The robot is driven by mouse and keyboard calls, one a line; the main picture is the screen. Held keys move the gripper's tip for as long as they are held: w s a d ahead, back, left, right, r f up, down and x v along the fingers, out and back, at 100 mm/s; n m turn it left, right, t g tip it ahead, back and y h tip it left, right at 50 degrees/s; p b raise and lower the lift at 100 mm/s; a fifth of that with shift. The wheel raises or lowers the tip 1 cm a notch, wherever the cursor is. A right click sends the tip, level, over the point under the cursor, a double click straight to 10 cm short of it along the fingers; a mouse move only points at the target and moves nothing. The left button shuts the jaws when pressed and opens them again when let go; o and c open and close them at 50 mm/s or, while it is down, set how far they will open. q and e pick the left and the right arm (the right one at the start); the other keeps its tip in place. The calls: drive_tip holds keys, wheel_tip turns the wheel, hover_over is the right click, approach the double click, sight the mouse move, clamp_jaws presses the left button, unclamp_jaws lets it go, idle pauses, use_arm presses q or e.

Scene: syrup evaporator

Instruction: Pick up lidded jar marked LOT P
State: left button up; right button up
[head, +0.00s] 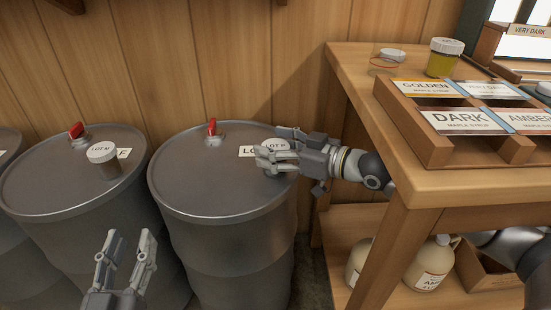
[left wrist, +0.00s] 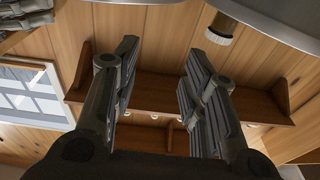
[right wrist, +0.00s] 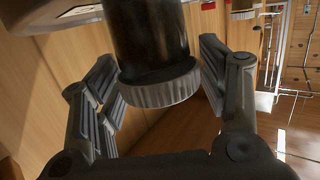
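A white-lidded jar (head: 276,145), its lid lettering seeming to read LOT P, stands on the middle drum (head: 190,190). My right gripper (head: 272,156) is at this jar and partly hides it. In the right wrist view the dark jar (right wrist: 150,40) with its ribbed white lid lies between the spread fingers, with a gap at the left finger. A second white-lidded jar (head: 102,158) stands on the left drum (head: 60,190); its small lettering is hard to read. My left gripper (head: 127,258) is open and empty in front of the drums.
A wooden bench (head: 430,183) on the right carries a sorting rack (head: 438,157) marked with syrup grades, and an amber jar (head: 443,60). Jugs (head: 432,262) stand on its lower shelf. My right arm reaches past the bench's left edge. A red-handled fitting (head: 212,128) rises from the middle drum.

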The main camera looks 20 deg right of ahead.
drive_tip(key=c, duration=0.8)
drive_tip(key=shift+o, duration=0.2)
